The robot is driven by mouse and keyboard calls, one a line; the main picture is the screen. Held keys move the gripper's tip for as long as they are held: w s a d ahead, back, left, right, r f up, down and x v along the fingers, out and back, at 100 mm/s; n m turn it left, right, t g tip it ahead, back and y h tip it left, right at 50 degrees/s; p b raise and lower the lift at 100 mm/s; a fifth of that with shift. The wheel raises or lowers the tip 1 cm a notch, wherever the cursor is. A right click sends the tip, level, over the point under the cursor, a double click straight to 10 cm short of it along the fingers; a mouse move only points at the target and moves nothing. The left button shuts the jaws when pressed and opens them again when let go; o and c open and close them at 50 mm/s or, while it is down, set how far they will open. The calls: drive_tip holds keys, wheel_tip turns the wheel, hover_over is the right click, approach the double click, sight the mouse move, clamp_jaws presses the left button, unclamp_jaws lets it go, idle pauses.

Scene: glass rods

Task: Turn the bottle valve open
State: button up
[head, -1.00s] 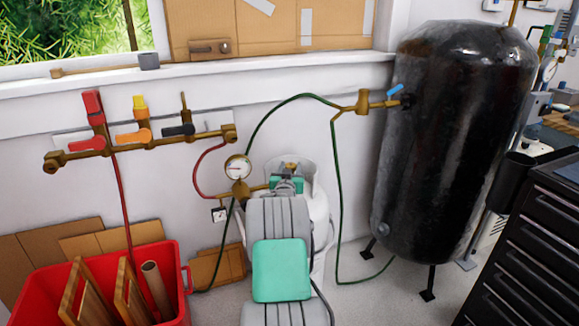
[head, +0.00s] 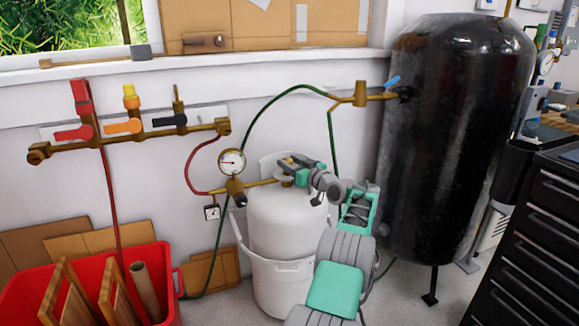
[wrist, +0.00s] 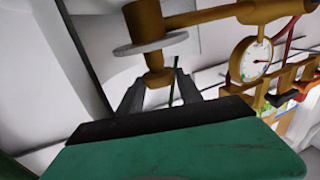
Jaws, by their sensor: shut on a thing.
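The white gas bottle (head: 285,222) stands upright in a white bucket-like holder, below the pressure gauge (head: 232,162). Its brass valve (head: 287,180) is on top, partly hidden behind my gripper (head: 288,166). In the wrist view the brass valve (wrist: 158,78) sits between my two dark fingers (wrist: 157,90), under a grey disc. My gripper is shut on the valve. A brass pipe runs from the valve to the gauge, which also shows in the wrist view (wrist: 252,60).
A wall manifold (head: 130,135) with red, orange and black handles is at the left. A red bin (head: 95,290) holds wooden frames and a tube. A black tank (head: 450,140) and a black drawer cabinet (head: 530,250) stand at the right. Green hoses run near the bottle.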

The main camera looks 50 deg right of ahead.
drive_tip(key=shift+d+n+y, duration=0.1)
drive_tip(key=shift+n+y, duration=0.2)
drive_tip(key=shift+y, duration=0.2)
drive_tip(key=o, duration=1.4)
drive_tip(key=s+a+p, duration=0.1)
drive_tip(key=s, duration=0.6)
drive_tip(key=shift+s+a, duration=0.25)
drive_tip(key=shift+s, duration=0.1)
